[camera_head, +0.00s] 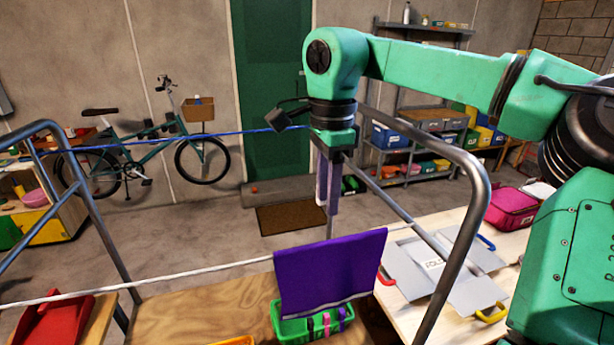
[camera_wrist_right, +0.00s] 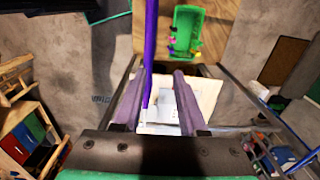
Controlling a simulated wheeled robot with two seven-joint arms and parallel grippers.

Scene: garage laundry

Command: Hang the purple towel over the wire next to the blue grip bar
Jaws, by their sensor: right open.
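The purple towel (camera_head: 328,272) hangs draped over the white wire (camera_head: 150,282) near its right part, its light-striped lower edge in front of a green basket. My right gripper (camera_head: 328,208) points down above the towel, open and apart from it in the head view. In the right wrist view the towel (camera_wrist_right: 151,45) shows as a thin purple strip, seen edge-on, near the left finger of my right gripper (camera_wrist_right: 160,76). A blue wire (camera_head: 230,134) runs farther back. A bluish metal bar (camera_head: 88,215) stands at the left; I cannot tell if it is the blue grip bar. My left gripper is not in view.
A grey metal bar (camera_head: 478,205) curves close to my right arm. A green basket (camera_head: 290,328) with pegs sits under the towel. A grey folding board (camera_head: 468,298) lies on the table at right. A red dustpan-like item (camera_head: 58,318) lies at lower left.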

